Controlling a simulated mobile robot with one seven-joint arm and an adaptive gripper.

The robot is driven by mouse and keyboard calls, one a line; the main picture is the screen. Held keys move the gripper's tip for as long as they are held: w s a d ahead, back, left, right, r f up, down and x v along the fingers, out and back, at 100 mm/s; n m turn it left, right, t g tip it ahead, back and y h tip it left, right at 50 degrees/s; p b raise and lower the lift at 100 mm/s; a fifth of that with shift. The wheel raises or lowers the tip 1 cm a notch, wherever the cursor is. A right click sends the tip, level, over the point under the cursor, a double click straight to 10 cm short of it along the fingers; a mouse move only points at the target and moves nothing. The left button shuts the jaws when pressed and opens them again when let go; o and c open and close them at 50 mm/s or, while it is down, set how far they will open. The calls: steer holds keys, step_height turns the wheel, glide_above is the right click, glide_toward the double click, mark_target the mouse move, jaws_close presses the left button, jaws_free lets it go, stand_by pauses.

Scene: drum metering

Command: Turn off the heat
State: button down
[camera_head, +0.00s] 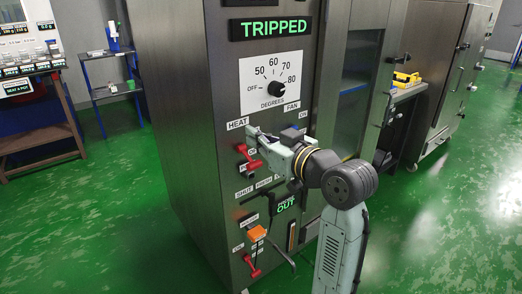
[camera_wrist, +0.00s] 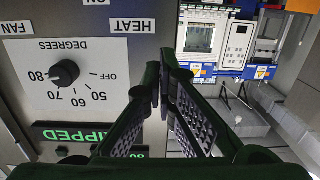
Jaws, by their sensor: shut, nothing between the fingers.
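The HEAT label (camera_head: 237,124) is on the front of a grey metal cabinet (camera_head: 177,110). A red lever (camera_head: 247,155) sits just below it, partly covered by my gripper. Small ON/OFF marks beside it are too small to read surely. My gripper (camera_head: 259,137) is shut and empty, right at the lever in the head view; whether it touches is unclear. In the wrist view, upside down, my gripper (camera_wrist: 166,70) shows with fingertips together near the HEAT label (camera_wrist: 132,25); the lever is not visible there.
Above is a temperature dial (camera_head: 277,89), with a green TRIPPED display (camera_head: 271,27) over it. The FAN label (camera_head: 292,107) is to the right. Green floor is open at left.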

steer(key=s+d+f+g+h, duration=0.1)
steer(key=s+d+f+h, duration=0.1)
steer(key=d, duration=0.5)
steer(key=p, duration=0.3)
glide_above(261, 163)
steer(key=s, duration=0.2)
step_height(261, 163, down, 5)
steer(key=shift+w+f+m, duration=0.15)
steer(key=shift+f+m, duration=0.15)
steer(key=shift+f, duration=0.4)
steer(key=shift+f+b, duration=0.1)
steer(key=shift+b, duration=0.2)
step_height(261, 163, down, 2)
steer(key=t+y+b, duration=0.1)
steer(key=b, duration=0.3)
steer(key=shift+f+b, duration=0.2)
steer(key=shift+b, duration=0.2)
steer(key=shift+y+b, duration=0.3)
steer(key=shift+b, duration=0.25)
steer(key=shift+r+t, duration=0.1)
steer(key=shift+t, duration=0.2)
